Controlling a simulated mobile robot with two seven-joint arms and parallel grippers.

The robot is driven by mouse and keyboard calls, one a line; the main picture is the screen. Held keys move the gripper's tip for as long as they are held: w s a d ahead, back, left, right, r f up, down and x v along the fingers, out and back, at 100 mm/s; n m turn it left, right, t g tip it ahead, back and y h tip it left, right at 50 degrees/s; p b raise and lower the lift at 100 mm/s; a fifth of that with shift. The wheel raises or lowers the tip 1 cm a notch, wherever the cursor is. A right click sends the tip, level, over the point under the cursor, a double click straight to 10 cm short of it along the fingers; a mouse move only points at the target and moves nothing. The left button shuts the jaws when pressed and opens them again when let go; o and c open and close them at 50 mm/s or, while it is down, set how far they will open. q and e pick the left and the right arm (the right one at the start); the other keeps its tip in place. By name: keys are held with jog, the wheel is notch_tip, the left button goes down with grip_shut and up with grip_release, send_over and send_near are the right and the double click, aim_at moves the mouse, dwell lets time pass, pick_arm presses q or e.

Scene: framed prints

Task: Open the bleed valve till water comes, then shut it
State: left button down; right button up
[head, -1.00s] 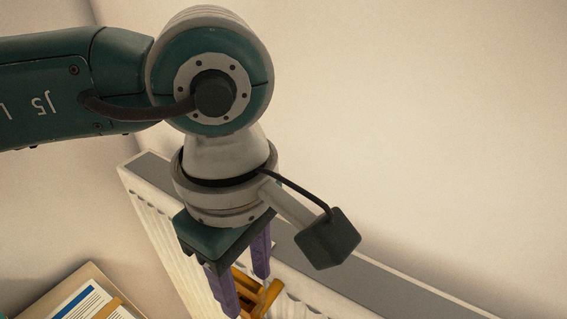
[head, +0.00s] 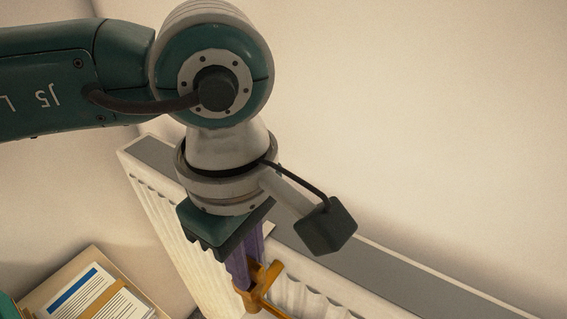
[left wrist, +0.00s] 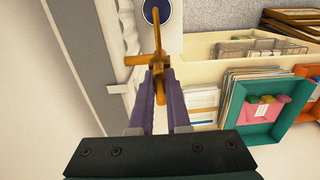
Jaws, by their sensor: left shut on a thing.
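The radiator (head: 170,205) is white with a grey top and runs along the wall. An orange-brown valve handle (head: 268,291), cross-shaped, stands at its near side. My left gripper (head: 249,285) comes down from above, its purple fingers shut on the handle. In the left wrist view the fingertips (left wrist: 158,70) close on the handle (left wrist: 157,48), whose long arm reaches up over a dark blue round thing (left wrist: 150,14). I cannot tell what that round thing is. No water shows. My right gripper is not in view.
A wooden tray (head: 55,283) with papers lies at lower left. The wall above the radiator is bare.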

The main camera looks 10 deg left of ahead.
pick_arm(q)
jog(key=n, duration=0.6)
jog(key=shift+r+p, duration=0.1)
jog(key=shift+p, duration=0.25)
jog(key=n, duration=0.4)
jog(key=shift+p, duration=0.3)
jog(key=n, duration=0.3)
jog(key=c, duration=0.8)
grip_release()
notch_tip(320, 180, up, 10)
jog(key=shift+f+b, duration=0.15)
jog(key=shift+b, duration=0.8)
